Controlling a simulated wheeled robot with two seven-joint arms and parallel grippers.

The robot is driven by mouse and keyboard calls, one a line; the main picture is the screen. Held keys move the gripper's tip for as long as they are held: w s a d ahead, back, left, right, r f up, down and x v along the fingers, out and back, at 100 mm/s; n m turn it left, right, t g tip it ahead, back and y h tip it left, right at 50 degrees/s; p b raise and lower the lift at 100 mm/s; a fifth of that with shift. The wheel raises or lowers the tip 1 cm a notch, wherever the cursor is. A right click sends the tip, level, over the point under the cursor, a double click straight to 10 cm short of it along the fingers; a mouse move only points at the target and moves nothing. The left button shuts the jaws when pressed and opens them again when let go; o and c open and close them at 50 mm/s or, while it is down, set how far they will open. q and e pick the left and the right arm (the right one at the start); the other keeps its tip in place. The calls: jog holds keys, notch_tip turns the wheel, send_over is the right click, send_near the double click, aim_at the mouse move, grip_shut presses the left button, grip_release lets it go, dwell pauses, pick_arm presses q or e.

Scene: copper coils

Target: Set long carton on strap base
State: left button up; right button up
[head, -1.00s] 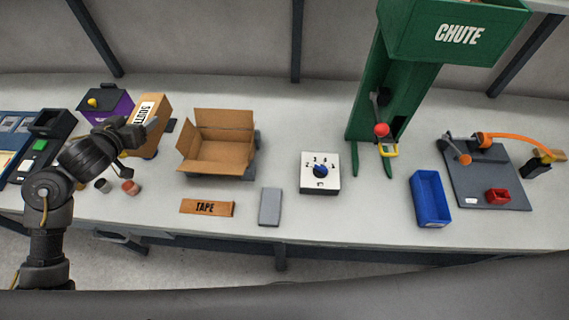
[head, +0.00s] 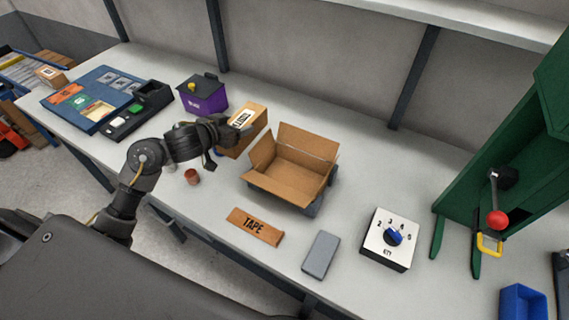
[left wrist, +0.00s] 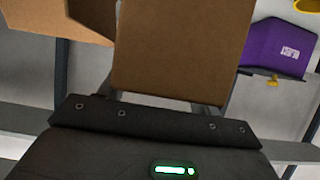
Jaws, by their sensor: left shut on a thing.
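A long brown carton (head: 246,139) with a white printed label stands behind the open box's left side. My left gripper (head: 222,141) is at its near left side and shut on it. In the left wrist view the carton (left wrist: 181,50) fills the middle, between the fingers. Whether it is clear of the table is hard to tell. A dark board with an orange strap, perhaps the strap base, showed earlier; now only a dark sliver (head: 562,275) shows at the right edge. My right gripper is not in view.
An open cardboard box (head: 290,175) stands right of the carton, and a purple bin (head: 204,97) behind it to the left. A small copper-coloured roll (head: 192,177) lies near.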

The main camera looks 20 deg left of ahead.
pick_arm(q)
notch_tip(320, 180, down, 6)
jog(key=shift+w+r+b, duration=0.1)
jog(key=shift+r+b, duration=0.1)
jog(key=shift+b, duration=0.7)
jog(key=shift+f+b, duration=0.35)
jog(key=shift+f, duration=1.85)
jog(key=shift+f, duration=0.15)
jog(key=o, duration=1.2)
